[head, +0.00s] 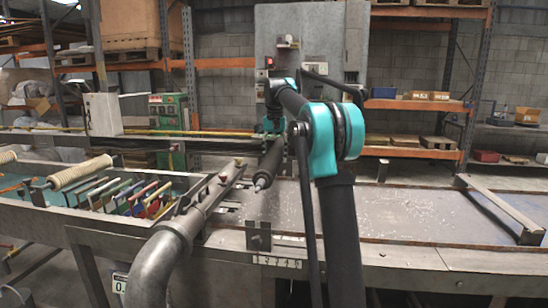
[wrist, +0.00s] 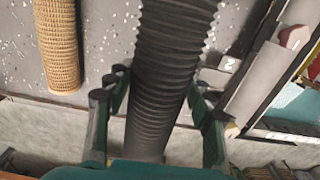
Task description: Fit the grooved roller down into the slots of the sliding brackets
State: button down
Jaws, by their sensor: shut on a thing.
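The grooved roller (head: 268,165) is dark and ribbed, with a pale metal pin at its near end. It hangs above the grey table, its length running toward the camera. In the wrist view the ribbed roller (wrist: 172,50) passes between the two fingers of my gripper (wrist: 158,98). My gripper (head: 272,128) is shut around it, with a finger on each side. A small dark upright bracket (head: 258,237) stands on the table's near rail, below and in front of the roller's near end. I cannot make out a far bracket; the arm and roller cover that area.
A tan ribbed roller (head: 80,172) lies over a bin of coloured-handled tools (head: 135,198) at left. The wrist view shows a woven tan roller (wrist: 57,45). A thick grey pipe (head: 160,255) rises at front. The table's right side (head: 400,210) is mostly clear.

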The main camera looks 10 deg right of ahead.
jog(key=shift+w+f, duration=0.25)
jog(key=shift+w, duration=0.05)
jog(key=shift+f, duration=0.2)
notch_tip(320, 180, down, 11)
dwell(2.6)
jog(key=shift+f, duration=0.2)
jog(key=c, duration=0.5)
grip_release()
jog(key=shift+c, duration=0.2)
